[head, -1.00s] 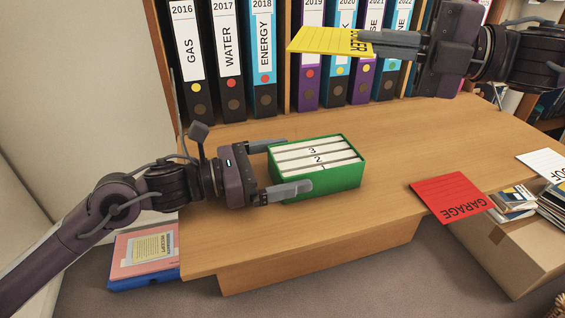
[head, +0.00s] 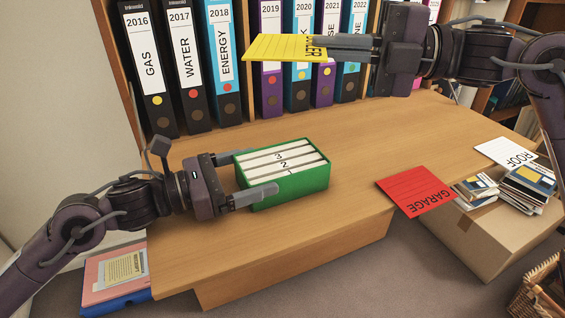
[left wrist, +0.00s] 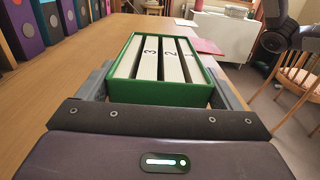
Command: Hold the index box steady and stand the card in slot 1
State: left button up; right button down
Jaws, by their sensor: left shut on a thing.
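The green index box (head: 300,185) sits on the desk, with white dividers numbered 1, 2 and 3 inside; it also shows in the left wrist view (left wrist: 160,93). My left gripper (head: 256,172) is shut on the box, with one finger along each of two opposite sides. My right gripper (head: 312,43) is shut on the edge of a yellow card (head: 272,47), its lettering partly hidden by the fingers. The card is held roughly flat, high above the desk in front of the binders, up and behind the box. The right gripper's hold is not clear in the left wrist view.
A red GARAGE card (head: 415,196) overhangs the desk's front edge. A white ROOF card (head: 505,153) lies farther right, near small book stacks (head: 525,187) on a cardboard box (head: 480,240). Binders (head: 185,70) line the back. The desktop (head: 360,150) right of the index box is clear.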

aim_at(249, 53)
jog(key=s+a+n+g+h, duration=0.1)
jog(key=a, duration=0.2)
jog(key=s+a+r+g+h, duration=0.1)
jog(key=a, duration=0.3)
jog(key=s+a+n+g, duration=0.1)
jog(key=a, duration=0.2)
jog(key=shift+s+a+r+n+g+h, duration=0.2)
jog(key=shift+s+n+g+h, duration=0.1)
jog(key=shift+h, duration=0.1)
jog(key=s+a+f+m+t+h, duration=0.1)
jog(key=a+f+t+h, duration=0.15)
jog(key=a+h, duration=0.5)
jog(key=w+d+f+m+h, duration=0.2)
jog(key=d+f+m+h, duration=0.1)
jog(key=d+m, duration=0.3)
jog(key=w+d+f+m+h, duration=0.3)
jog(key=d+f+m+h, duration=0.1)
jog(key=d+m, duration=0.2)
jog(key=shift+d+m+h, duration=0.35)
jog(key=shift+m, duration=0.55)
jog(key=shift+w+f, duration=0.1)
jog(key=shift+f, duration=2.8)
dwell(0.8)
